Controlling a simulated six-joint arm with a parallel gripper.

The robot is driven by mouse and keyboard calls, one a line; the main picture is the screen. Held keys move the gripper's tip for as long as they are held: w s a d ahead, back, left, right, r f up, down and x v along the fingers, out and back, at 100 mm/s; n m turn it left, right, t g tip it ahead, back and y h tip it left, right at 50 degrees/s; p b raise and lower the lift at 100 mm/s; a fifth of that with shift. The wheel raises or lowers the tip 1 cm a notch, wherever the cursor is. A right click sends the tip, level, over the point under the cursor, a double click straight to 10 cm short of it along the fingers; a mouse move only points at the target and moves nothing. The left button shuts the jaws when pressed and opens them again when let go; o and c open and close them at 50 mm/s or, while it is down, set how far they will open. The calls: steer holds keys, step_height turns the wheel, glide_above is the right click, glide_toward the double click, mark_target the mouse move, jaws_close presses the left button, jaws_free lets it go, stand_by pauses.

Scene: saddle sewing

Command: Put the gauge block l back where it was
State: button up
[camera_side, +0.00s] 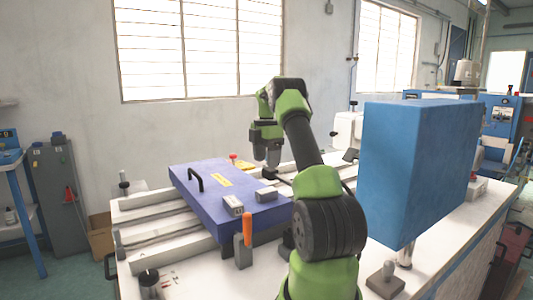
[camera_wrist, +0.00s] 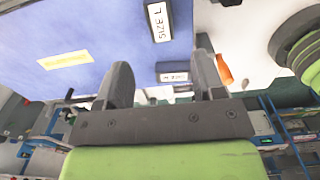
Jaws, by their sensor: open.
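Two grey gauge blocks with white labels lie apart on the blue plate (camera_side: 200,187): a front-left block (camera_side: 233,207) and a block nearer the plate's right side (camera_side: 266,195). I cannot tell which one is gauge block l. My gripper (camera_side: 273,166) is open and empty, above the far right part of the plate, behind both blocks. In the wrist view my gripper (camera_wrist: 164,72) has its two dark fingers spread. One labelled block (camera_wrist: 175,77) shows between them, and another labelled block (camera_wrist: 157,20) shows at the top. Neither is held.
An orange-handled tool (camera_side: 248,229) stands at the plate's front edge. The plate has a black handle (camera_side: 195,179) and a yellow label (camera_side: 221,180). A large blue box (camera_side: 418,165) stands to the right of my arm. The middle of the plate is clear.

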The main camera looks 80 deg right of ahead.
steer(key=w+a+r+m+t, duration=0.1)
steer(key=w+a+r+m, duration=0.2)
steer(key=a, duration=0.4)
steer(key=w+a+r+t+h, duration=0.1)
steer(key=w+a+r, duration=0.2)
steer(key=a+r, duration=0.35)
steer(key=w+a+r+m+t, duration=0.1)
steer(key=w+a+r+m, duration=0.15)
steer(key=a, duration=0.65)
steer(key=s+a+f+m+t+y, duration=0.1)
steer(key=s+a+m+t, duration=0.1)
steer(key=s+a, duration=0.3)
steer(key=s+a+f+m+t+y, duration=0.2)
steer(key=s+a+m, duration=0.3)
steer(key=a, duration=0.8)
steer(key=shift+a, duration=0.25)
steer(key=shift+m, duration=0.25)
